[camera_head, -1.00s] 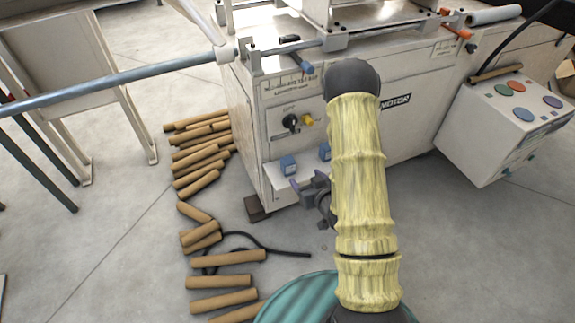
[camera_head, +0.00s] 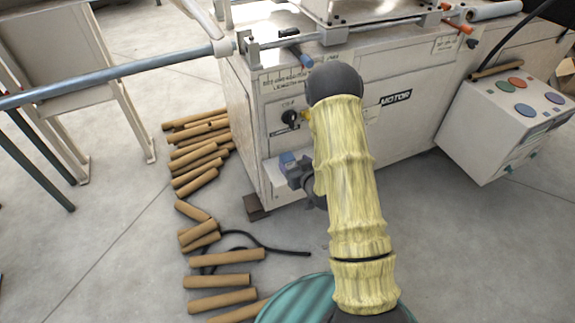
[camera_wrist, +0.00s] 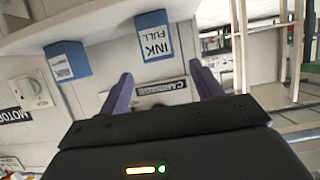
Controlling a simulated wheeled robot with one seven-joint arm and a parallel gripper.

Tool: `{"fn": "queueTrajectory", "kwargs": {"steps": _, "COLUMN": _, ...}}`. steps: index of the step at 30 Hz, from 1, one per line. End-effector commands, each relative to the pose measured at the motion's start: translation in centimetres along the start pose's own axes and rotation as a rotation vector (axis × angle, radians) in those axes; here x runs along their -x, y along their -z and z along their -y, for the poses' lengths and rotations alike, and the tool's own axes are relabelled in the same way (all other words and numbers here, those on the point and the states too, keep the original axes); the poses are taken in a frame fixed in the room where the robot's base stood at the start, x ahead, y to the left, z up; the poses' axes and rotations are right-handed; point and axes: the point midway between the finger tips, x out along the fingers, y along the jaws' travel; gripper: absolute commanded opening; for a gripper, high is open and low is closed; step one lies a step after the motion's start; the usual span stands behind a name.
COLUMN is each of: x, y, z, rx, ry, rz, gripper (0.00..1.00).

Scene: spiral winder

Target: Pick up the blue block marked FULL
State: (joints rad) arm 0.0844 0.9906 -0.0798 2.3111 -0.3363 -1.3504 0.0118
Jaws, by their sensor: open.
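The blue block marked FULL (camera_wrist: 153,38) stands on a white ledge on the machine's front. Its white label faces the wrist camera. My gripper (camera_wrist: 161,72) is open and empty. In the wrist view the block appears beyond the fingertips, within the sideways span between them, with a visible gap. A second blue block (camera_wrist: 67,60), with a label too small to read, stands to its left in the wrist view. In the head view the blue FULL block (camera_head: 287,159) shows just behind my gripper (camera_head: 292,172); my arm hides the second block.
The white machine (camera_head: 400,135) with its MOTOR label stands behind the arm. A control box (camera_head: 505,120) with coloured buttons is at right. Cardboard tubes (camera_head: 220,257) and a black cable (camera_head: 270,248) lie on the floor at left. A long bar (camera_head: 120,75) juts out leftward.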

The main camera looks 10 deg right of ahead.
Motion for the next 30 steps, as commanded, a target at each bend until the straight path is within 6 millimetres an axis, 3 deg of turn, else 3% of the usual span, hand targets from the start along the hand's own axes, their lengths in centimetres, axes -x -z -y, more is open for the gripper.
{"fn": "queueTrajectory", "kwargs": {"steps": 3, "x": -2.1, "y": -0.2, "z": 0.0, "rx": 0.001, "ry": 0.001, "rz": -0.001, "gripper": 0.65}}
{"fn": "queueTrajectory", "kwargs": {"steps": 6, "x": -3.1, "y": -0.1, "z": 0.0, "rx": 0.0, "ry": 0.0, "rz": 0.0, "gripper": 0.65}}
{"fn": "queueTrajectory", "kwargs": {"steps": 19, "x": -3.7, "y": -0.2, "z": -0.1, "rx": 0.0, "ry": -0.001, "rz": 0.0, "gripper": 0.65}}
{"fn": "queueTrajectory", "kwargs": {"steps": 30, "x": -8.3, "y": -0.7, "z": -0.2, "rx": 0.0, "ry": -0.004, "rz": -0.001, "gripper": 0.65}}
